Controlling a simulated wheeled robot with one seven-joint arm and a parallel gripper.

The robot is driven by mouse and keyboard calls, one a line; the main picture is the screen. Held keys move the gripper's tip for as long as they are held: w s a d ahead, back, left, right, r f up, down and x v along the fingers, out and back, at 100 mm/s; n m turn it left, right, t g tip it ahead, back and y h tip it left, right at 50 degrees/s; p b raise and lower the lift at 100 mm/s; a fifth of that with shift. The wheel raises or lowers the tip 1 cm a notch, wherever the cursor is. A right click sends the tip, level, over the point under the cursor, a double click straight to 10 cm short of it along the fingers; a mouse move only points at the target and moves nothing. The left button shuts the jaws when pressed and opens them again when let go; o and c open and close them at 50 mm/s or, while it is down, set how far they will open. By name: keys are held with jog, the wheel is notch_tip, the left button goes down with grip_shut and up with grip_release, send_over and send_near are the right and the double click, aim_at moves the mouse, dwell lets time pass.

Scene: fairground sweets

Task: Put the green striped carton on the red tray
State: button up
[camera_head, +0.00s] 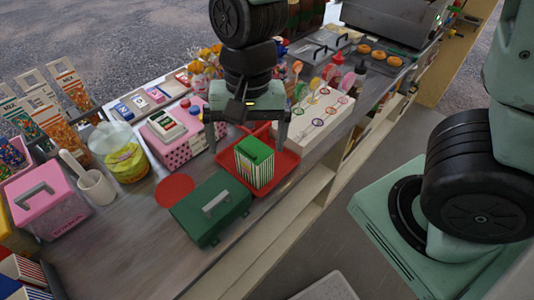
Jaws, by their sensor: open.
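The green striped carton (259,172) has a plain green face and green-and-white stripes on its side. It stands upright over the red tray (285,165) and appears to rest in it. My gripper (247,138) is above the carton, pointing down, with its two fingers spread wide to the left and right of the carton's top. The fingers look apart from the carton, with nothing held between them. My gripper and the carton hide part of the tray.
A dark green box with a grey handle (207,211) stands in front of the tray. A red disc (174,190) lies left of it. A pink dotted box (178,145) is to the left. A white lollipop stand (322,128) is close on the right.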

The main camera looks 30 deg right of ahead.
jog(key=s+r+n, duration=0.3)
jog(key=s+n, duration=0.6)
jog(key=n, duration=0.3)
jog(key=shift+s+a+r+t+h, duration=0.25)
jog(key=shift+a+r+t+h, duration=0.05)
jog(key=shift+a, duration=0.05)
